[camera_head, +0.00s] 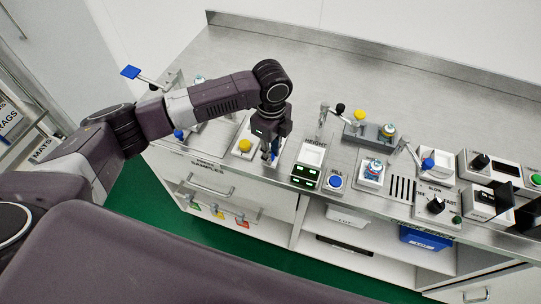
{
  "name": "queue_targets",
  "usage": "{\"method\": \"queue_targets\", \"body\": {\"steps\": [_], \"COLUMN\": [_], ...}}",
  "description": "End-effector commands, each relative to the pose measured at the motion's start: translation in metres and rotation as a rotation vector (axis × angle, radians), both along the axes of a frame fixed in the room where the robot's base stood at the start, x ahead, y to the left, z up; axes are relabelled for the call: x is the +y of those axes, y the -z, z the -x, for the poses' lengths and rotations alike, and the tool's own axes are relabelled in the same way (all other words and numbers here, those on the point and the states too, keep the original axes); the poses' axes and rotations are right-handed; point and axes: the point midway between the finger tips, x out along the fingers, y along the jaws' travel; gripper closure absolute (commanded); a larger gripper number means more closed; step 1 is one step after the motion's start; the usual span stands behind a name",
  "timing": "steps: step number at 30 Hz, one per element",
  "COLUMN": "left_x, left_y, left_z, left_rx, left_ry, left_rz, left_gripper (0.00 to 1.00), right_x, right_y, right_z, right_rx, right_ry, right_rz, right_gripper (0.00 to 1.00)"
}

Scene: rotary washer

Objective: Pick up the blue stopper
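My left gripper (272,150) points down over the bench, just right of a white plate with a yellow knob. A small blue piece (274,151), possibly the blue stopper, shows at its fingertips. The fingers partly hide it, and I cannot tell whether they are closed on it. Another blue knob (179,134) is at the left, partly behind my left arm. A blue-topped part (428,164) is at the right. My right gripper is not in view.
The metal bench (330,75) is clear toward the back. A yellow knob (244,146) stands close left of the gripper. A white HEIGHT device (312,156) and a blue button (335,182) are to its right. A blue bin (425,238) is on the lower shelf.

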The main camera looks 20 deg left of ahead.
Motion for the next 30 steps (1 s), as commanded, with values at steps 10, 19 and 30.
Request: {"method": "queue_targets", "body": {"steps": [10,19,30], "left_x": [0.0,-0.001,-0.001], "left_y": [0.0,-0.018,-0.112], "left_z": [0.0,-0.002,-0.002], "left_rx": [0.0,-0.004,-0.007], "left_ry": [0.0,-0.001,0.001], "left_rz": [0.0,0.002,0.003], "left_gripper": [0.93,0.93,0.93], "right_x": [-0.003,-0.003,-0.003], "right_y": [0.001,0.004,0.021], "right_z": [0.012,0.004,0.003], "right_rx": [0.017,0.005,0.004], "right_ry": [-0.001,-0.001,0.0], "right_rz": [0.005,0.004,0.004], "right_gripper": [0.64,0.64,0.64]}}
